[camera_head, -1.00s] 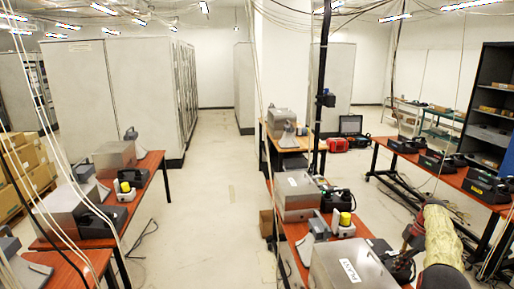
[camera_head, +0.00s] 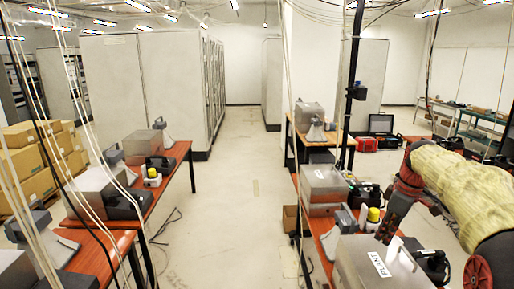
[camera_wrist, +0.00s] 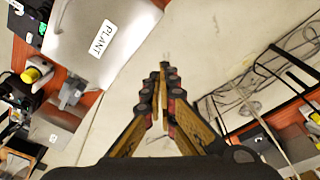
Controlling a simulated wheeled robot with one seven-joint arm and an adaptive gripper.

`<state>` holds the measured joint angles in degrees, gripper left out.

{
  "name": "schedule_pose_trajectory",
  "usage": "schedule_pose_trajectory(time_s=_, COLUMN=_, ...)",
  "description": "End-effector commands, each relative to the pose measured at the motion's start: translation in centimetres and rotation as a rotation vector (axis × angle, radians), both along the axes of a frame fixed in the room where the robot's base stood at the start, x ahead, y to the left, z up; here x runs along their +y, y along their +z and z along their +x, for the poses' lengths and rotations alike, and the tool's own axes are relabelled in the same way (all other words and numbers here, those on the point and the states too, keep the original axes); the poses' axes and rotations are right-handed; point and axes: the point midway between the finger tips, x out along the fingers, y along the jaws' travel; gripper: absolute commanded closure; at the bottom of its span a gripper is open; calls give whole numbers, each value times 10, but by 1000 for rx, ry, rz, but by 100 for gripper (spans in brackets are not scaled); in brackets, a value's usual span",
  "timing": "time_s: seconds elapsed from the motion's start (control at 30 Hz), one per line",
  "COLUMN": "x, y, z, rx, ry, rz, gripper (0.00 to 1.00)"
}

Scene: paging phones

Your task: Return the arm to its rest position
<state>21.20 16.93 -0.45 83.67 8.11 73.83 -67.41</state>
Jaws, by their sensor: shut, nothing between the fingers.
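My gripper (camera_wrist: 163,85) shows in the wrist view with its fingers together and nothing between them. It points over bare pale floor (camera_wrist: 165,45), beside a grey metal box labelled PLANT (camera_wrist: 125,15), and touches nothing that I can see. In the head view my arm (camera_head: 455,190), in a yellowish cover, is bent at the right side. The same PLANT box (camera_head: 365,275) stands in front of it on the red-topped table (camera_head: 330,245).
Black phones and a yellow-capped device (camera_head: 373,215) stand beside the box. Another red-topped table (camera_head: 178,160) with boxes and phones is on the left. Thin cables hang from the ceiling.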

Motion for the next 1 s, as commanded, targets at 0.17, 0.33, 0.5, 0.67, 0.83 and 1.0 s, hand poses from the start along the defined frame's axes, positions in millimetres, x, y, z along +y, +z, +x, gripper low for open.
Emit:
schedule_pose_trajectory(time_s=0.17, x=52, y=7, z=-51, rx=-43, ry=-133, rz=-13, gripper=100)
schedule_pose_trajectory(time_s=0.33, x=92, y=2, z=-103, rx=-89, ry=-262, rz=-9, gripper=100)
schedule_pose_trajectory(time_s=0.5, x=126, y=-14, z=-159, rx=-140, ry=-389, rz=9, gripper=100)
schedule_pose_trajectory(time_s=0.67, x=152, y=-40, z=-211, rx=-189, ry=-505, rz=42, gripper=100)
schedule_pose_trajectory(time_s=0.83, x=172, y=-77, z=-264, rx=-240, ry=-620, rz=88, gripper=100)
schedule_pose_trajectory(time_s=1.0, x=183, y=-110, z=-300, rx=-276, ry=-709, rz=135, gripper=100)
